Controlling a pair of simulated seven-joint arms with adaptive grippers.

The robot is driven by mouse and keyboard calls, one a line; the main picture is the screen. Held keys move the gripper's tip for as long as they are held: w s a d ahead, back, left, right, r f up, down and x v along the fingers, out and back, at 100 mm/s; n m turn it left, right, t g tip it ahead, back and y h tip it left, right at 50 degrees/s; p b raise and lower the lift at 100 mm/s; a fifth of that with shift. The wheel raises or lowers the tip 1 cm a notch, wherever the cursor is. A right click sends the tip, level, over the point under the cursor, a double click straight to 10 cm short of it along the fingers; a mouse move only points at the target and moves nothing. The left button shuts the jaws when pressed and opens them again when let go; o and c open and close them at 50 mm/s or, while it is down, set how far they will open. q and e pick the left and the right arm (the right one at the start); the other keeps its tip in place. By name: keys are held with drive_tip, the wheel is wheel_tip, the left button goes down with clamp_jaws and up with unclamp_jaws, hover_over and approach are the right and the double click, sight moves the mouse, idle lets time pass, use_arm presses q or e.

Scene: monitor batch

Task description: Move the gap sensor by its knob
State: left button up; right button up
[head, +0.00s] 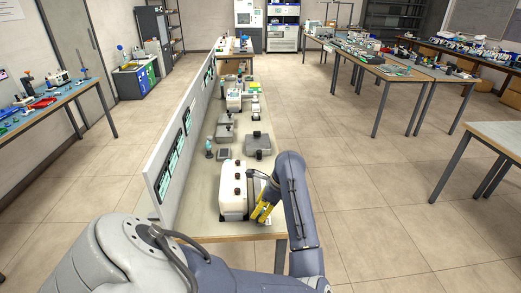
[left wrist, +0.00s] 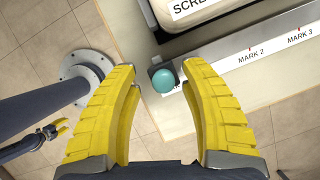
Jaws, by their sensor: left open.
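In the left wrist view, the gap sensor shows as a small dark block with a round teal knob (left wrist: 164,81) on top. It sits at the left end of a grey rail (left wrist: 222,65) marked "MARK 2" and "MARK 3". My left gripper (left wrist: 165,85) is open, its yellow fingers on either side of the knob in the picture, with visible space around it. Whether they are level with the knob I cannot tell. In the head view my left gripper (head: 265,211) is at the bench's near right edge, beside a white machine (head: 233,200). The sensor is not distinguishable there.
My right gripper (left wrist: 60,129) shows small at the left of the wrist view, away from the rail. A panel wall (head: 168,165) runs along the bench's left side. Grey boxes (head: 257,145) stand farther back on the bench. Open floor (head: 370,200) lies right.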

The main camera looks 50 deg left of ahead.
use_arm(q)
drive_tip(key=v, duration=1.2)
drive_tip(key=shift+s, duration=0.1)
